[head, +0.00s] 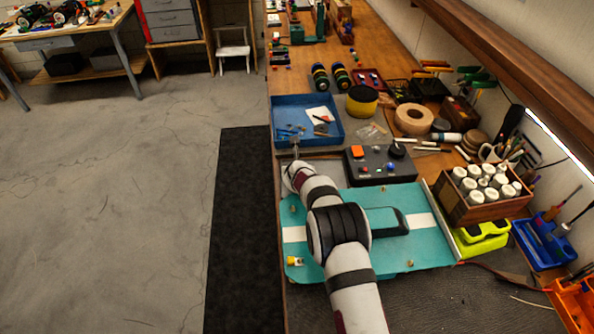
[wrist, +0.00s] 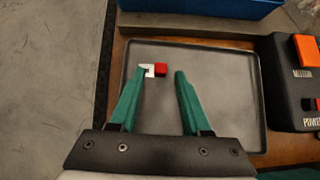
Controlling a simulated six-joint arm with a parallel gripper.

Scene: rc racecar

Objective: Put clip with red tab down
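The clip with the red tab (wrist: 159,70) shows in the wrist view as a small white piece with a red block on its right. It appears to lie on the grey tray (wrist: 215,110), near the tray's far left part. My gripper (wrist: 163,73) is open, its two green fingers well apart. The left fingertip overlaps the clip's white part in the picture; whether they touch I cannot tell. The right fingertip is clear of the red tab. In the head view my gripper (head: 296,155) is small over the tray area, and I cannot make out the clip there.
A blue bin (head: 283,107) with small parts and a red-and-white item stands just beyond the tray. A dark control box (head: 375,172) with an orange button is to the right. A teal board (head: 425,250) lies under my arm. The bench's left edge is close by.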

